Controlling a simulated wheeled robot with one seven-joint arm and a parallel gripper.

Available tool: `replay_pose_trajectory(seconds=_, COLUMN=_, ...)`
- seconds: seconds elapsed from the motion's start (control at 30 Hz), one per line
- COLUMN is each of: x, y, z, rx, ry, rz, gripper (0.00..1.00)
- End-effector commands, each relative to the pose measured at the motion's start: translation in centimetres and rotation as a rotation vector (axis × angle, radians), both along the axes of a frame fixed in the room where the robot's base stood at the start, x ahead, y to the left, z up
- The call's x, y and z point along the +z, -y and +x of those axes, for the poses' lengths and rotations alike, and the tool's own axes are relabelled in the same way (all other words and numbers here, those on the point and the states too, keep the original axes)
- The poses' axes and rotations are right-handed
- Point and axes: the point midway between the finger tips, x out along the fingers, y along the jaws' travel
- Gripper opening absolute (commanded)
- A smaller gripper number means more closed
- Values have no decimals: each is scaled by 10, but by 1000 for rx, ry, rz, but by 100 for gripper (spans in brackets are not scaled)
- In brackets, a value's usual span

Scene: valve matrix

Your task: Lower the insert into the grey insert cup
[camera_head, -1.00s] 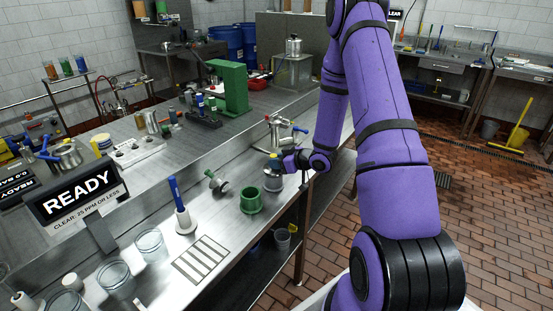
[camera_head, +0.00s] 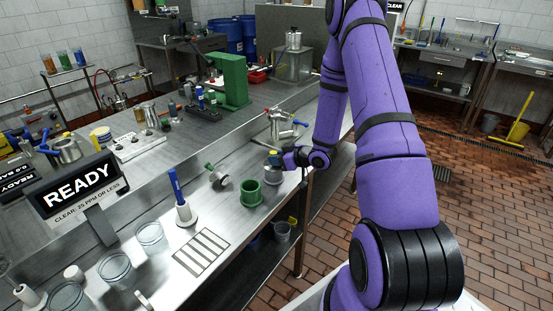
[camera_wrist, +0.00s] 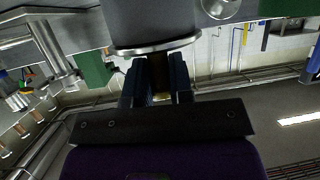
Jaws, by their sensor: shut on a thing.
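The grey insert cup (camera_head: 272,177) stands on the steel bench, just right of and behind a green cup (camera_head: 250,194). My gripper (camera_head: 275,158) is directly above the grey cup, close to its rim. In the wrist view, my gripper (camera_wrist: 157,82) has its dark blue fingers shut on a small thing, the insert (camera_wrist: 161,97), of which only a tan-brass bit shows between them. A large grey rounded body (camera_wrist: 150,28) is close to the fingertips and looks like the cup. I cannot tell how far the insert is inside the cup.
A small tool with a green end (camera_head: 218,177) lies left of the green cup. A blue-handled brush (camera_head: 179,195) stands in a white holder. A metal pot with taps (camera_head: 280,125) is behind my gripper. The slotted grate (camera_head: 202,251) lies in front. The bench edge is close on the right.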

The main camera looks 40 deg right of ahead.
Motion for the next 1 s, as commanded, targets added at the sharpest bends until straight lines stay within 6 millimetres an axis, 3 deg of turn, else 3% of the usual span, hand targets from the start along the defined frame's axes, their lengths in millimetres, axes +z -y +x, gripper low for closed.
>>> replay_pose_trajectory(seconds=0.1, x=1, y=0, z=0, rx=0, ry=2, rz=0, gripper=0)
replay_pose_trajectory(seconds=0.13, x=1, y=0, z=0, rx=0, ry=2, rz=0, gripper=28)
replay_pose_trajectory(seconds=0.23, x=1, y=0, z=0, rx=0, ry=1, rz=0, gripper=51)
replay_pose_trajectory(seconds=0.67, x=5, y=5, z=-9, rx=-1, ry=1, rz=-1, gripper=51)
replay_pose_trajectory(seconds=1.0, x=28, y=30, z=-60, rx=-4, ry=1, rz=-1, gripper=51)
